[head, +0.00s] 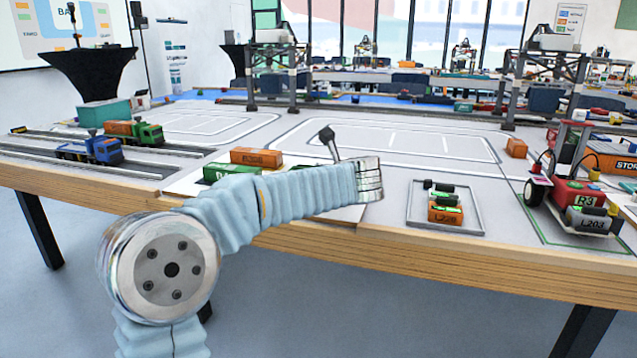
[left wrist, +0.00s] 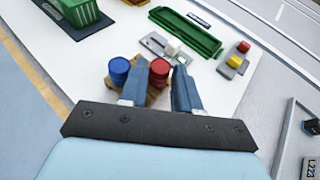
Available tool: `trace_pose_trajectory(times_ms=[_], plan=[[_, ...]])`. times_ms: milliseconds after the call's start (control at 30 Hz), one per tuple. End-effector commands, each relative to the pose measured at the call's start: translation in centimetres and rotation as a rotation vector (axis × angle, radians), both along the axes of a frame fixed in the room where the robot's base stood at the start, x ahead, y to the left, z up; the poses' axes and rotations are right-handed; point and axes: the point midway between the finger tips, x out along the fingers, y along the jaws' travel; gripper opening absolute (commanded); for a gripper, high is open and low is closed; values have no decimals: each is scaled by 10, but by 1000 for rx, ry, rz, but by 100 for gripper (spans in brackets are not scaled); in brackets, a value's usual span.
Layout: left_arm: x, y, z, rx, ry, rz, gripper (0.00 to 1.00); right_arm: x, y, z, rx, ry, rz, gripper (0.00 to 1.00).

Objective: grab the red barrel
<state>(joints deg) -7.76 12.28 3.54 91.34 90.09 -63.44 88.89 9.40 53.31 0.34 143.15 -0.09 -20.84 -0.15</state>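The red barrel (left wrist: 159,70) stands upright on a small brown pallet (left wrist: 154,100) in the left wrist view. A blue barrel (left wrist: 120,67) stands just left of it. My left gripper (left wrist: 160,82) is open, with one finger on each side of the red barrel in the picture. The left finger comes between the two barrels. I cannot tell whether either finger touches the red barrel. In the head view my left arm reaches over the table, and the barrels and gripper fingers are hidden behind it. My right gripper is in neither view.
A green tray (left wrist: 186,32) and a green container (left wrist: 80,10) lie beyond the barrels. Small blocks, one yellow (left wrist: 234,61), are to the right. In the head view an orange container (head: 256,157) is behind my arm, and a framed tray (head: 470,224) is right of it.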

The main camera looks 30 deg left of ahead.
Motion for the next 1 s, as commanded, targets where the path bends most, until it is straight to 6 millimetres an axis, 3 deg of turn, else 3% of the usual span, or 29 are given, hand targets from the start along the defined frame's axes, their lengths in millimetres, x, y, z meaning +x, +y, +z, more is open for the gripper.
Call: trace_pose_trajectory(times_ms=[133,367,567,867,1000], plan=[[9,10,-6,-1,1,1,32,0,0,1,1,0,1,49],[9,11,-6,0,0,0,30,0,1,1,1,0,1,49],[9,11,-6,0,0,0,0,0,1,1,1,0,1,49],[9,10,-4,0,0,-1,0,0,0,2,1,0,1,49],[9,10,7,0,-2,-1,0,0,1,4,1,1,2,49]])
